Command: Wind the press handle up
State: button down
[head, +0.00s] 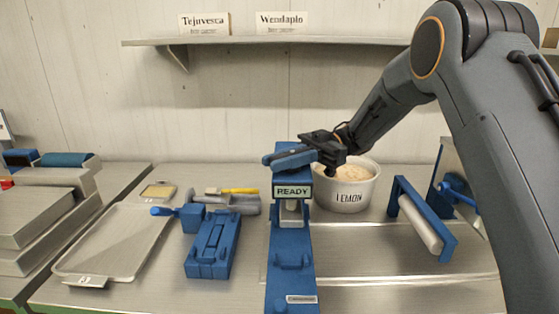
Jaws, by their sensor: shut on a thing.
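The blue press (290,250) stands on the metal counter at the middle, with a sign reading READY on its head and a pale metal part below it. Its blue handle (285,157) lies across the top of the head. My gripper (319,152) is at the right end of the handle, above the press head, and is shut on it. The jaws partly hide the place where they meet the handle.
A white LEMON tub (348,190) stands close behind the press on the right. A blue-framed roller (422,222) is farther right. A blue device (212,245) and a metal tray (115,243) lie left. A shelf (290,41) runs above.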

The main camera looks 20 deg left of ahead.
jog(key=c, duration=1.6)
grip_release()
jog(key=shift+c, duration=0.2)
